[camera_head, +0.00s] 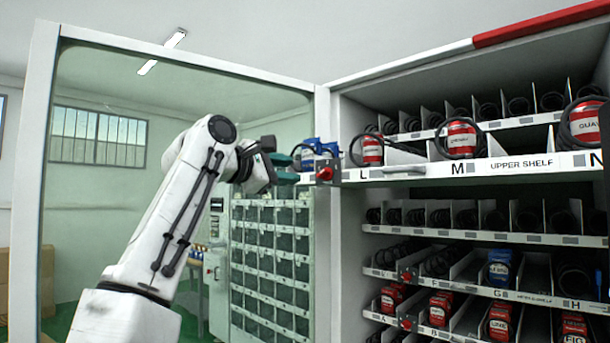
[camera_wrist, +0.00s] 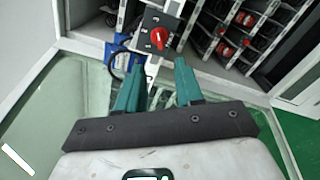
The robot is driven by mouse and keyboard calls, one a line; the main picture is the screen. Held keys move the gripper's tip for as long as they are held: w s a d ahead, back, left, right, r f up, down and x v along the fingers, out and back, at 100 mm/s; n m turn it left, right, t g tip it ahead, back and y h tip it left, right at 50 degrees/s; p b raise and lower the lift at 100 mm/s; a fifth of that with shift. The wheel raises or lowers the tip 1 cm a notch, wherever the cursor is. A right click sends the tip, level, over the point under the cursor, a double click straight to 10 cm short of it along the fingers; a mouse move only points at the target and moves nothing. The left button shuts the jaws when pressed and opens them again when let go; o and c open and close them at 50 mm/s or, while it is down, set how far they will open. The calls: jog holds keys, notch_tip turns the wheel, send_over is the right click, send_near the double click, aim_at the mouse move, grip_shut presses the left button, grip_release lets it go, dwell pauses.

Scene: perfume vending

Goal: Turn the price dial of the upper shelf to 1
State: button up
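The upper shelf (camera_head: 425,170) is pulled out of the cabinet, with "UPPER SHELF" on its front edge. Its price dial (camera_head: 325,174) is a red knob at the left end of the shelf. In the wrist view the red knob (camera_wrist: 157,35) sits on a dark square plate with small white marks. My gripper (camera_head: 291,170) is just left of the dial. In the wrist view my gripper's (camera_wrist: 158,68) teal fingers are apart and empty, pointing at the dial without visibly gripping it.
A blue item (camera_head: 318,148) stands close behind the dial. Red items (camera_head: 372,150) stand in coils along the upper shelf. An open glass door (camera_head: 90,200) is behind and left of my arm. Lower shelves (camera_head: 500,280) with red knobs sit below.

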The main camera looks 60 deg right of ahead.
aim_at(320, 174)
jog(key=p+x, duration=0.2)
jog(key=x, duration=0.8)
jog(key=shift+s+d, duration=0.1)
jog(key=shift+d, duration=0.05)
jog(key=shift+c, duration=0.4)
grip_shut()
